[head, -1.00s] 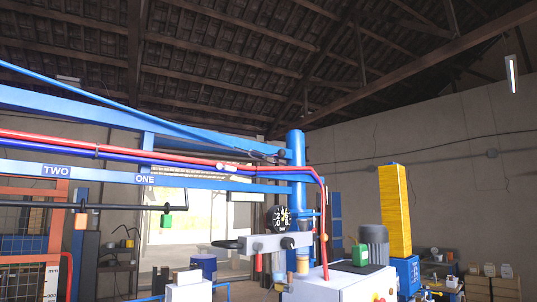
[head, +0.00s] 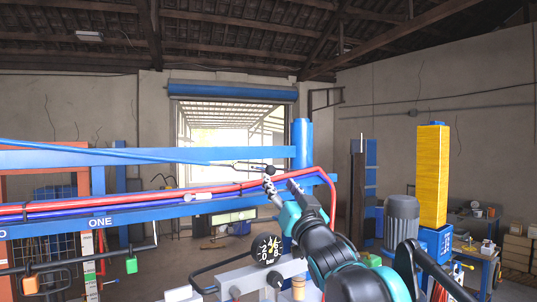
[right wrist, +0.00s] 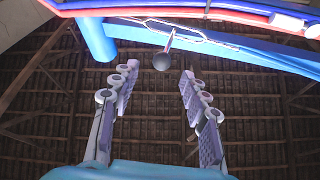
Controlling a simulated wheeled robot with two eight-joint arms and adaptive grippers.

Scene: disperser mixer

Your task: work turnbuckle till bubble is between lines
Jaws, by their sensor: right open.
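The turnbuckle (head: 250,167) is a slim, open-sided metal body on the thin blue rod above the blue beam (head: 190,206), near the blue post (head: 302,143). A dark ball (head: 268,169) sits at its right end. My right gripper (head: 281,187) is open and empty, pointing up just below this end. In the right wrist view the ball (right wrist: 161,62) shows beyond and between the open fingers (right wrist: 158,85), with the turnbuckle (right wrist: 200,38) running off to the right. No contact is visible. I cannot make out the bubble or its lines. My left gripper is out of view.
Red and blue hoses (head: 140,200) run along the beam close to my right gripper. A pressure gauge (head: 267,248), a grey motor (head: 401,218) and a yellow column (head: 432,178) stand around my right arm. Air above the beam is clear.

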